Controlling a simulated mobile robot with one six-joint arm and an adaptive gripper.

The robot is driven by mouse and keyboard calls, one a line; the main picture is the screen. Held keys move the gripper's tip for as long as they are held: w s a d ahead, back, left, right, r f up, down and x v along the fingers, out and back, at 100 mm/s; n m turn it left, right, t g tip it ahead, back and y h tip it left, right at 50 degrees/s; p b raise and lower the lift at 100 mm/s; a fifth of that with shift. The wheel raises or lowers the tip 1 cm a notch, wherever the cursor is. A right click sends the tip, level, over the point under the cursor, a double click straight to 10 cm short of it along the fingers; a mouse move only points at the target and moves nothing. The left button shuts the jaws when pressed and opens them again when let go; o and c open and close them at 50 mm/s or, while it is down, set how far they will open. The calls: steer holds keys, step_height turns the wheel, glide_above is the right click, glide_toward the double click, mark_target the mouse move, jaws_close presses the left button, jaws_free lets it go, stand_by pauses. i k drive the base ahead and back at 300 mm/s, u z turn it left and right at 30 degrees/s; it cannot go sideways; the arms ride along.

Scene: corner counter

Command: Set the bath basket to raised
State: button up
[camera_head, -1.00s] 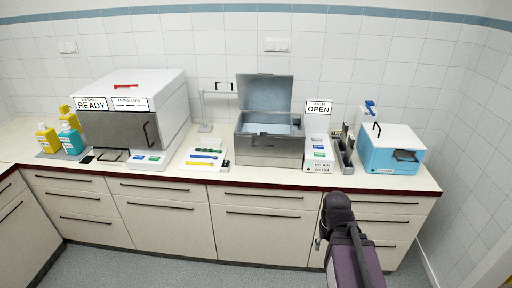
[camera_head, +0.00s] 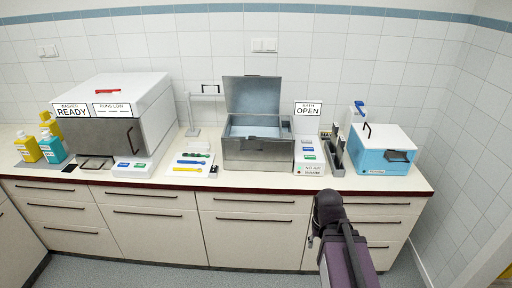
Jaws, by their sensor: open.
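The bath (camera_head: 257,151) is a steel box near the middle of the counter. Its lid (camera_head: 258,96) stands open, and a sign (camera_head: 308,109) to its right reads OPEN. Pale blue shows inside the bath, but I cannot clearly make out the basket or its height. I cannot make out my gripper's fingers.
A panel with coloured buttons (camera_head: 309,152) stands right of the bath, then a grey rack (camera_head: 334,153) and a blue box with a white lid (camera_head: 381,160). The washer (camera_head: 113,136), bottles (camera_head: 51,147) and a tray of coloured tools (camera_head: 189,166) are left. The floor in front is clear.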

mark_target(251, 141)
steer(key=i, duration=0.85)
steer(key=u, duration=0.05)
